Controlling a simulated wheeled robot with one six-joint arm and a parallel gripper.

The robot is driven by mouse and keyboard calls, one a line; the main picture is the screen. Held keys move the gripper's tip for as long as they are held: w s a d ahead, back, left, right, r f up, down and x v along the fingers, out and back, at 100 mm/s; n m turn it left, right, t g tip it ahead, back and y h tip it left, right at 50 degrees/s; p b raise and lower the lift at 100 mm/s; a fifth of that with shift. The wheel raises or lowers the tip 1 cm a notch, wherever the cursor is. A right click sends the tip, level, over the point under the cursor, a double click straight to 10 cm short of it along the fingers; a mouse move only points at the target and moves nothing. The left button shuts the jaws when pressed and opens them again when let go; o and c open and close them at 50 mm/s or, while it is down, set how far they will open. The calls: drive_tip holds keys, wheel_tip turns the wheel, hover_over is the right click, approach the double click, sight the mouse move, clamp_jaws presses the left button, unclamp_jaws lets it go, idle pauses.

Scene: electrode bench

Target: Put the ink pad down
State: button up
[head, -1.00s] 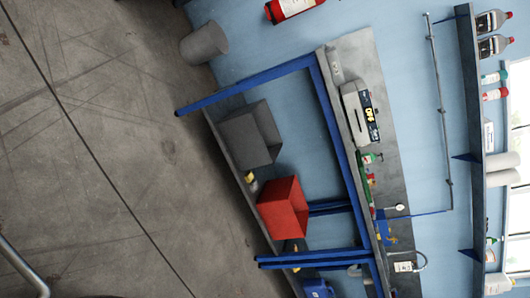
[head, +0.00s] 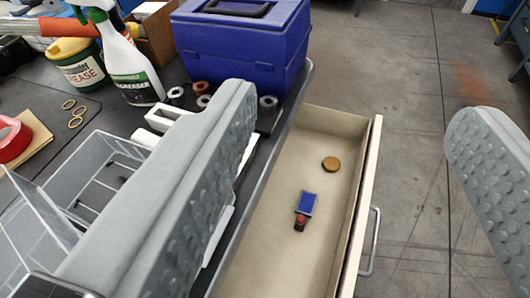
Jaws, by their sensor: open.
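A small flat blue block, which looks like the ink pad (head: 307,203), lies on the floor of an open drawer (head: 277,253). A small red and dark piece (head: 300,220) sits at its lower end; I cannot tell whether it is separate. My gripper (head: 350,110) is open, its two grey studded fingers wide apart at the left and right of the view. Nothing is held between them. The blue block shows in the gap between the fingers, lower down in the drawer. The left finger hides part of the bench.
A round brown disc (head: 331,163) lies farther back in the drawer. A blue toolbox (head: 241,42), a spray bottle (head: 122,55), a grease tub (head: 77,66), a wire basket (head: 95,165) and tape rolls crowd the bench at left. Bare floor (head: 405,140) lies right of the drawer.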

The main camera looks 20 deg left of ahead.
drive_tip(key=s+r+t, duration=0.2)
drive_tip(key=s+r, duration=0.1)
drive_tip(key=s, duration=0.2)
drive_tip(key=shift+s+r, duration=0.3)
drive_tip(key=shift+r, duration=0.05)
